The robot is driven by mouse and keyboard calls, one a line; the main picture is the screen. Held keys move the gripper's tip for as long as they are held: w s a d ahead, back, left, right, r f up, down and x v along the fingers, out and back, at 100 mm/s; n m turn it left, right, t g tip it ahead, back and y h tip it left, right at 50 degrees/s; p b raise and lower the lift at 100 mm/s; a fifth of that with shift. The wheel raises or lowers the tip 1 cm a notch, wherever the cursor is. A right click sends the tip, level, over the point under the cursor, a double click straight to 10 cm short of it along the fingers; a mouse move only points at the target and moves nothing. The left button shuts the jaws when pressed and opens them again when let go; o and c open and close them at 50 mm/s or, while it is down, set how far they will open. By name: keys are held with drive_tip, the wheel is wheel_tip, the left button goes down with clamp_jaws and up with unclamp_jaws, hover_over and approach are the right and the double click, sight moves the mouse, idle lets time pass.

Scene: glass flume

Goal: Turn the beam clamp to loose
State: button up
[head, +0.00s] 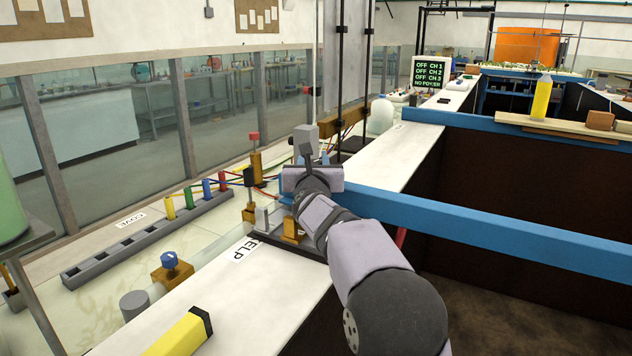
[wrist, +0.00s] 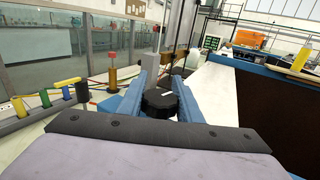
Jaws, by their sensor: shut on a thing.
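A round black knob (wrist: 160,101) with a white mark on top, which I take for the beam clamp's knob, sits between the two blue fingers of my gripper (wrist: 163,88) in the wrist view. My gripper is shut on it. In the head view my gripper (head: 308,158) is at the wall top near the left end of a blue beam (head: 460,220), and it hides the knob. The words for the clamp's settings cannot be read in either view.
A grey upright post (head: 305,142) stands just beyond my gripper. A red-topped post (head: 254,150) and a rack (head: 150,238) with coloured plugs and cables are to the left. A yellow block (head: 180,335) lies on the white ledge in front. A screen (head: 430,74) reads NO POWER.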

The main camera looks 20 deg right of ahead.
drive_tip(key=y+b, duration=0.1)
drive_tip(key=b, duration=0.1)
drive_tip(key=n+b, duration=0.1)
drive_tip(key=b, duration=0.1)
drive_tip(key=shift+a+f+t+y+b, duration=0.2)
drive_tip(key=shift+t+y+b, duration=0.1)
drive_tip(key=shift+y, duration=0.1)
drive_tip(key=n+y+b, duration=0.1)
drive_tip(key=b, duration=0.1)
drive_tip(key=shift+a+r+b, duration=0.1)
drive_tip(key=shift+r+b, duration=0.05)
drive_tip(key=shift+b, duration=0.25)
drive_tip(key=shift+a+r+n+y+b, duration=0.15)
drive_tip(key=shift+n+y+b, duration=0.15)
drive_tip(key=shift+y+b, duration=0.3)
drive_tip(key=o, duration=1)
drive_tip(key=shift+o, duration=0.2)
drive_tip(key=shift+s+a+b, duration=0.2)
drive_tip(key=shift+s+b, duration=1.15)
drive_tip(key=shift+s, duration=2.25)
